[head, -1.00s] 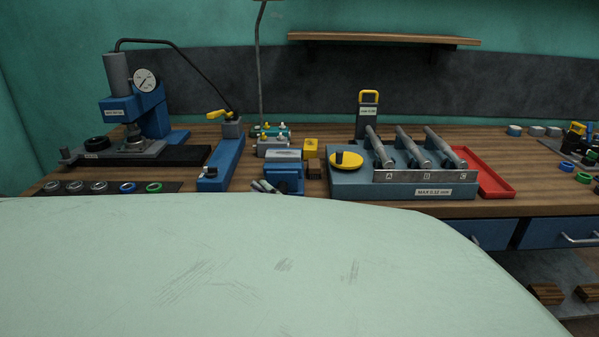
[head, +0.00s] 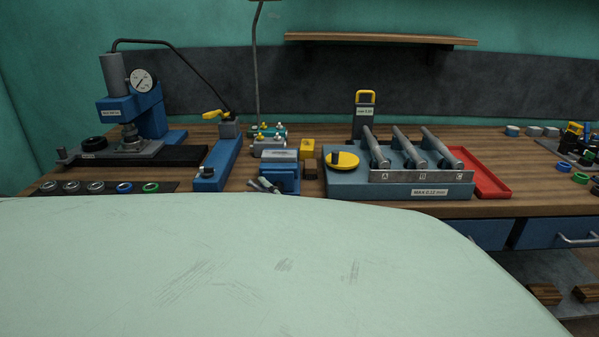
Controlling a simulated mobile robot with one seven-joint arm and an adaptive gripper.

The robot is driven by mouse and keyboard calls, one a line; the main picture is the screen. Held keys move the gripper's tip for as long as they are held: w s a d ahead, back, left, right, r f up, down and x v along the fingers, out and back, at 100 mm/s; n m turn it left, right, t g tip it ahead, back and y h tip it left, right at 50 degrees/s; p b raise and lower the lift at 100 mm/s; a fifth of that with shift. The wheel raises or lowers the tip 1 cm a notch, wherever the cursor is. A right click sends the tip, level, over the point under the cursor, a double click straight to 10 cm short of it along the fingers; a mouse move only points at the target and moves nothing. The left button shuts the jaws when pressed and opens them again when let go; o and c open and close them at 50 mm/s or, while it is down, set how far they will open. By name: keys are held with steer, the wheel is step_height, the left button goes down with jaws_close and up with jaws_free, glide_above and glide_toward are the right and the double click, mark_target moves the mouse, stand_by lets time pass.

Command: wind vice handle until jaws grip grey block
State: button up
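A small blue vice (head: 280,182) stands near the front edge of the wooden bench, left of centre in the head view. A light grey piece (head: 284,155) shows at its top; I cannot tell whether it is the grey block or part of the jaws. Thin grey bars (head: 264,185) at the vice's front left look like its handle. The jaw gap is too small to make out. My gripper is not in view.
A blue press (head: 146,112) with a gauge and a blue clamp fixture (head: 217,165) stand left of the vice. A red tray (head: 492,188) lies beyond.

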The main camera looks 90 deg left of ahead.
steer(key=v, duration=1.2)
steer(key=shift+f, duration=0.1)
stand_by(0.4)
